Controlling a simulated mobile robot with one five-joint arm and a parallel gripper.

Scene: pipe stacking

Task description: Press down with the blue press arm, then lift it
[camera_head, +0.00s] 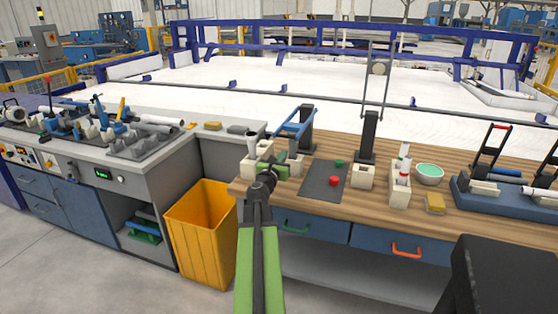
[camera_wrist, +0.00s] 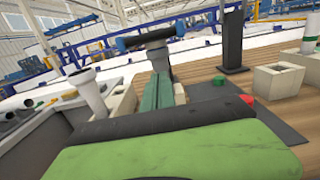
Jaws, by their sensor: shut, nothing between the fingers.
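The blue press arm (camera_head: 296,122) is a blue frame joined to a dark upright post (camera_head: 307,130) on the wooden bench. It slopes down from the post toward the front left. My gripper (camera_head: 272,161) is shut and empty, low in front of the press and below the crossbar. In the wrist view my green fingers (camera_wrist: 158,92) point toward the press. I cannot tell whether they touch it. Pale blocks at the press base are partly hidden by my gripper.
A dark mat (camera_head: 322,181) with a red button (camera_head: 333,181) and a green one lies to the right. A white pipe (camera_head: 251,142) stands close on the left. A second dark post (camera_head: 369,135), a bowl (camera_head: 429,174) and a yellow bin (camera_head: 201,233) are nearby.

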